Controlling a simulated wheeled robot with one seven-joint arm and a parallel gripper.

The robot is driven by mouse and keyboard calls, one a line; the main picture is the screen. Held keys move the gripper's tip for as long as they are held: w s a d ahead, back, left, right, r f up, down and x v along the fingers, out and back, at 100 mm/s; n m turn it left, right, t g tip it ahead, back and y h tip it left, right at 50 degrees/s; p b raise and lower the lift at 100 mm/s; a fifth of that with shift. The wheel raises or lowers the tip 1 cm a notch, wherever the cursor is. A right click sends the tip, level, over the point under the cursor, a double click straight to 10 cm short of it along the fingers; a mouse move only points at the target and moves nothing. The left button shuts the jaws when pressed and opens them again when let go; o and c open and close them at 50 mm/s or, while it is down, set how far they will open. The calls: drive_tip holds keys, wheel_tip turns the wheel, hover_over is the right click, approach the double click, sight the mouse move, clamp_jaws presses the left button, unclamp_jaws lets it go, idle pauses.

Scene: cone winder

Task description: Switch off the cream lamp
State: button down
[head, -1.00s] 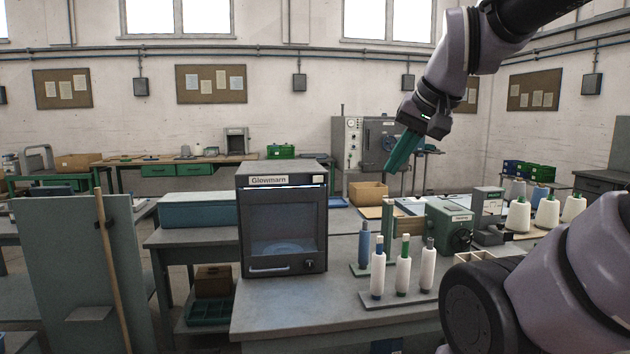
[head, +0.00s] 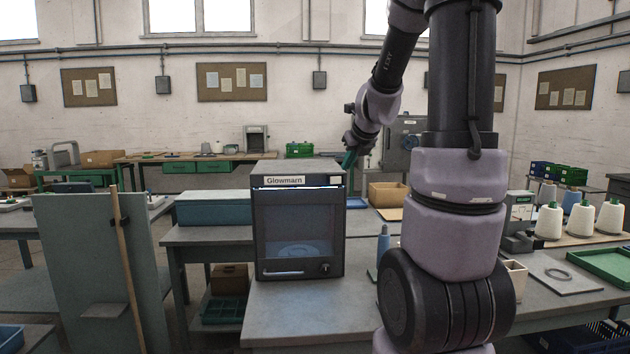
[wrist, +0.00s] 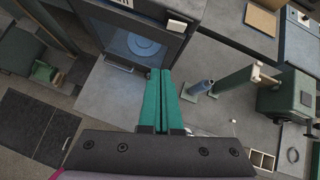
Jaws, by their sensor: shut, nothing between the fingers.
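I cannot make out a cream lamp in either view. A dark cabinet marked Glowmarn (head: 298,262) stands on the grey table, with a glass door and a bright strip above the glass. A small pale square sits at the top right of its front (head: 335,180), and shows in the wrist view too (wrist: 177,24). Contact cannot be told.
A blue bobbin (head: 383,243) stands right of the cabinet; my arm hides the table beyond it. White cones (head: 549,220) and a green tray (head: 606,264) are at the right. A panel with a wooden pole (head: 127,260) stands at the left. The table front before the cabinet is clear.

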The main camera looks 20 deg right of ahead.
sight(333, 179)
drive_tip(key=shift+w+d+f+m, duration=0.2)
drive_tip(key=shift+w+f+m, duration=0.15)
drive_tip(key=shift+w+m, duration=0.45)
drive_tip(key=shift+f, duration=0.15)
drive_tip(key=w+r+x, duration=0.2)
drive_tip(key=x, duration=1)
drive_tip(key=shift+w+d+f, duration=0.15)
drive_tip(key=shift+w+d, duration=0.05)
drive_tip(key=shift+w, duration=0.3)
drive_tip(key=shift+s+d, duration=0.4)
drive_tip(key=shift+d, duration=0.2)
